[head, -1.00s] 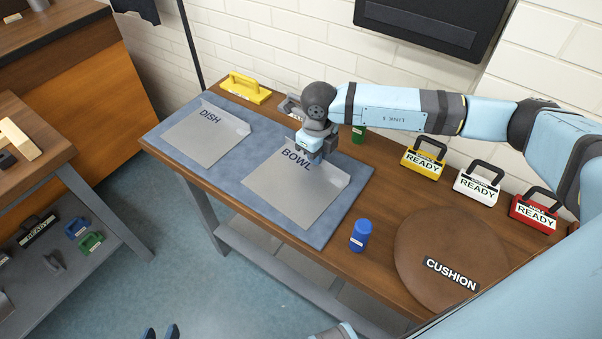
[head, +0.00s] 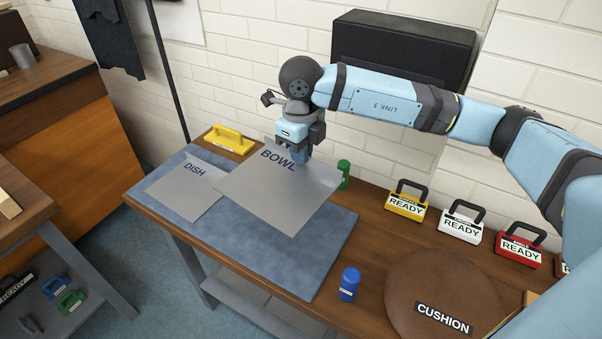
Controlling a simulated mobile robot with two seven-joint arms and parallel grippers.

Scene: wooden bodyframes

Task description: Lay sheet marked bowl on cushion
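The grey metal sheet marked BOWL (head: 285,198) hangs above the blue-grey mat, tilted, with its far edge at my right gripper. My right gripper (head: 303,158) is shut on that far edge; its fingertips are partly hidden. The round brown leather cushion (head: 425,285), labelled CUSHION, lies at the right end of the bench, clear of the sheet. The sheet marked DISH (head: 183,191) lies on the mat, partly hidden behind the bowl sheet. My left gripper is not in view.
The blue-grey mat (head: 290,268) covers the bench's left part. A blue bottle (head: 349,284) stands between mat and cushion, and a green one (head: 343,174) stands behind. Yellow, white and red READY-labelled holders (head: 407,201) line the back. A yellow-handled tool (head: 229,140) is at the back left.

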